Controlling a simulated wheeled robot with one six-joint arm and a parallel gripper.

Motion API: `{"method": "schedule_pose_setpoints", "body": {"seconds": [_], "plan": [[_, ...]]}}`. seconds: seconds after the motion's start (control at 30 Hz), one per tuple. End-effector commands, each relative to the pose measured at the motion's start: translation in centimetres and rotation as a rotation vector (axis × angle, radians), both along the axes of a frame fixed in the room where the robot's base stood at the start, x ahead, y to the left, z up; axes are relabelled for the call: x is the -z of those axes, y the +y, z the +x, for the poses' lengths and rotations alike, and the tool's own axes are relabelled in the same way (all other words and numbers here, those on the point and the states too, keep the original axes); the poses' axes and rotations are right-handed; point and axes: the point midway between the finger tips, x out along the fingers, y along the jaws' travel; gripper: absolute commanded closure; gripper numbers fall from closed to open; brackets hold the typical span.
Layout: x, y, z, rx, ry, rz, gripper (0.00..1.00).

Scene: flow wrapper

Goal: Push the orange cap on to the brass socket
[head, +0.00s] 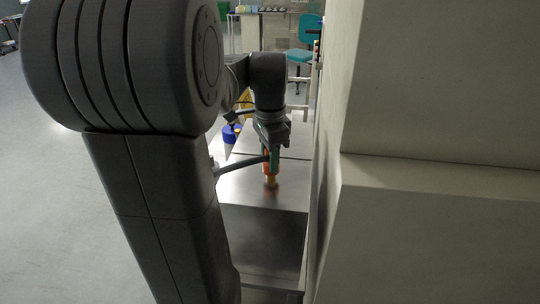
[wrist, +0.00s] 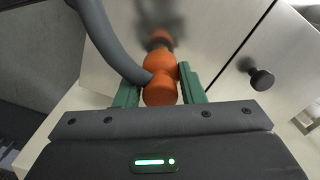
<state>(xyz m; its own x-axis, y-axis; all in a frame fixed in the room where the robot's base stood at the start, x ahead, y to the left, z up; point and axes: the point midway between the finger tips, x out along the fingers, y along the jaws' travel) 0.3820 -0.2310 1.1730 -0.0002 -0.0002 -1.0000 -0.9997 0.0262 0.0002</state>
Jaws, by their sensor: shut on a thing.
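My gripper (head: 271,158) points down over a metal worktop, its green fingers shut on the orange cap (head: 266,168). In the wrist view the orange cap (wrist: 160,88) shows as two rounded orange parts between the green fingers (wrist: 160,90). A thick grey hose (wrist: 112,45) meets the cap from the left. The brass socket (head: 271,184) stands on the worktop directly below the cap. In the wrist view the socket (wrist: 160,37) shows just beyond the cap's end, in line with it. I cannot tell whether cap and socket touch.
The metal worktop (head: 245,192) is clear around the socket. A pale wall-like housing (head: 430,150) stands close on the right. A dark round knob (wrist: 262,80) shows right of the fingers. A blue and white container (head: 230,137) stands behind, left of my gripper.

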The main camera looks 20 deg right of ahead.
Motion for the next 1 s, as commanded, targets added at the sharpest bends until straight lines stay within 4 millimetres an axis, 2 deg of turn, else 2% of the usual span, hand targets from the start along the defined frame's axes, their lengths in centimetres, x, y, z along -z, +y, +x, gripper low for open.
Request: {"method": "schedule_pose_setpoints", "body": {"seconds": [0.4, 0.43, 0.53, 0.57, 0.77, 0.87, 1.0], "plan": [[0.0, -0.01, 0.01, 0.0, 0.0, 0.0, 0.89], [0.0, -0.01, 0.02, 0.0, 0.0, 0.0, 0.62], [0.0, -0.01, 0.02, 0.0, 0.0, 0.0, 0.43], [0.0, -0.01, 0.02, 0.0, 0.0, 0.0, 0.39], [0.0, -0.01, 0.01, 0.0, 0.0, 0.0, 0.39], [0.02, 0.0, 0.01, 0.0, 0.0, 0.0, 0.19], [0.02, -0.01, 0.01, 0.0, 0.0, 0.0, 0.17]]}}
